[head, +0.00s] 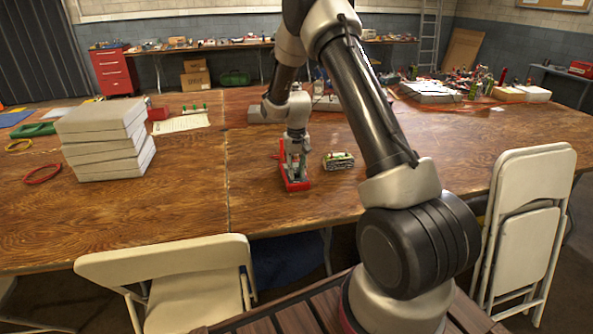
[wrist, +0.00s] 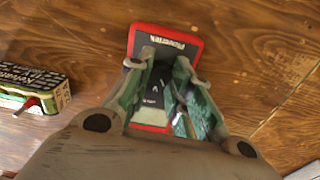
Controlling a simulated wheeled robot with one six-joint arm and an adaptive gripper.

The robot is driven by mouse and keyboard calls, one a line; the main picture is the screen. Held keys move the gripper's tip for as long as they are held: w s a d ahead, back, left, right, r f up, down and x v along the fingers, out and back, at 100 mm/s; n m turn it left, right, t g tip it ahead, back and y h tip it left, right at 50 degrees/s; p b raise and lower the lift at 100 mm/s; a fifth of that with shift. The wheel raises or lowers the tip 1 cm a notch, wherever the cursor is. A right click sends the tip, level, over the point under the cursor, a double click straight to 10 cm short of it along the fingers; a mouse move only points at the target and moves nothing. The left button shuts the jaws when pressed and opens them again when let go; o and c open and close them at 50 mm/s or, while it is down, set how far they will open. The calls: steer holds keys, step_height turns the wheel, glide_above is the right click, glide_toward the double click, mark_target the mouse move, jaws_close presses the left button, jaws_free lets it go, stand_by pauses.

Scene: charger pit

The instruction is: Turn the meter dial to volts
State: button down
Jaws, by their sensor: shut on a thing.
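The red meter (head: 296,184) lies face up on the wooden table, below my gripper (head: 295,150). In the wrist view the meter (wrist: 187,33) shows its red case, with a black label strip at the far end. My gripper (wrist: 165,95) reaches down over the meter's dark face with one finger on each side of the middle. It is shut on the dial, which is mostly hidden between the fingers. I cannot read which setting the dial points to.
A small labelled box (head: 338,160) lies close to the right of the meter and shows at the left in the wrist view (wrist: 35,88). A stack of pale boxes (head: 105,140) stands at the left. The table front (head: 190,215) is clear. Folding chairs (head: 175,275) stand before it.

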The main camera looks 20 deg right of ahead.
mark_target(297, 172)
steer(key=m, duration=0.6)
steer(key=shift+m, duration=0.3)
stand_by(0.5)
steer(key=c, duration=1.2)
jaws_free()
steer(key=shift+c, duration=0.2)
step_height(297, 172, up, 12)
